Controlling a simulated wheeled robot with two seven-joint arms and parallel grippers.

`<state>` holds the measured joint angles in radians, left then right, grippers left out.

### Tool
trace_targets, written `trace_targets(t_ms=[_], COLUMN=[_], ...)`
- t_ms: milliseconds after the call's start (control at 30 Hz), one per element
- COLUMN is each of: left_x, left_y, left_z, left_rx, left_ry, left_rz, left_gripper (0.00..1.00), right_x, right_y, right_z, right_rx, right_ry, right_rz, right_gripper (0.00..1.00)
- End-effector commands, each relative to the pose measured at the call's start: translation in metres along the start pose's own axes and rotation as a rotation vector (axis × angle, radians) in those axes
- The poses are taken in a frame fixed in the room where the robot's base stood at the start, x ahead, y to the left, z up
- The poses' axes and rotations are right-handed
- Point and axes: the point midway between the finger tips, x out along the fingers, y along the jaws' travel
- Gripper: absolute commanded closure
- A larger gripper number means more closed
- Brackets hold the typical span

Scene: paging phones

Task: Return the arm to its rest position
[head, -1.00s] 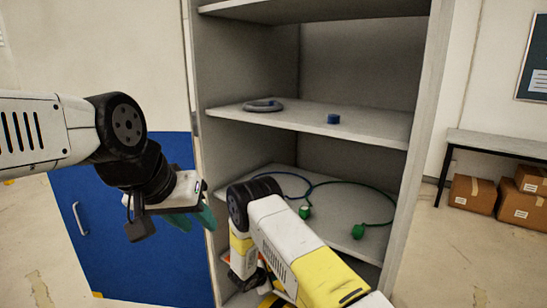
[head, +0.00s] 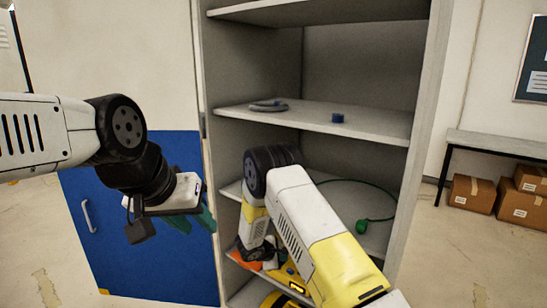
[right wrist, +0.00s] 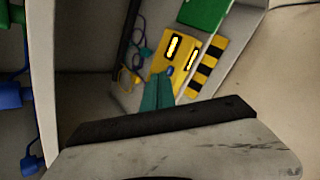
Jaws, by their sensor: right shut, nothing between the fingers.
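My right arm (head: 305,215) reaches to the shelf unit (head: 428,120) and bends down in front of its lower shelves. In the head view its gripper is hidden. In the right wrist view my right gripper (right wrist: 157,95) shows teal fingers together, with nothing between them. Behind the fingertips is a yellow device (right wrist: 172,52) with lit white strips; whether they touch it I cannot tell. My left gripper (head: 195,220) hangs in front of the blue cabinet door, its teal fingers partly hidden, so its opening is unclear.
The middle shelf holds a grey ring (head: 268,105) and a small blue block (head: 338,118). Below lies a green cable with a green plug (head: 361,227). A yellow device (head: 296,287) and an orange item (head: 244,262) sit lower. A bench (head: 500,146) and cartons stand at right.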

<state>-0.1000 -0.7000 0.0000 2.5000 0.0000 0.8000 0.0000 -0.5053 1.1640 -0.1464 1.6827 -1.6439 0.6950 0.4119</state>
Motion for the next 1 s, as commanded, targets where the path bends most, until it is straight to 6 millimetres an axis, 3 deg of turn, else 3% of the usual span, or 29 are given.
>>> trace_targets(t_ms=[167,300,467,700,1000], left_x=[0.000,0.000,0.000,0.000,0.000], left_y=[0.000,0.000,0.000,0.000,0.000], left_z=[0.000,0.000,0.000,0.000,0.000], left_rx=[0.000,0.000,0.000,0.000,0.000], left_ry=[0.000,0.000,0.000,0.000,0.000], left_rz=[0.000,0.000,0.000,0.000,0.000], left_gripper=[0.64,0.64,0.64,0.64,0.64], right_x=[-0.034,-0.077,-0.133,-0.219,-0.326], right_y=[0.032,0.054,0.064,0.051,0.005], right_z=[0.051,0.110,0.175,0.255,0.316], right_rx=[0.162,0.346,0.567,0.879,1.232], right_ry=[-0.025,-0.042,-0.043,0.002,0.137], right_rz=[-0.046,-0.107,-0.189,-0.310,-0.445], right_gripper=[1.00,1.00,1.00,1.00,1.00])
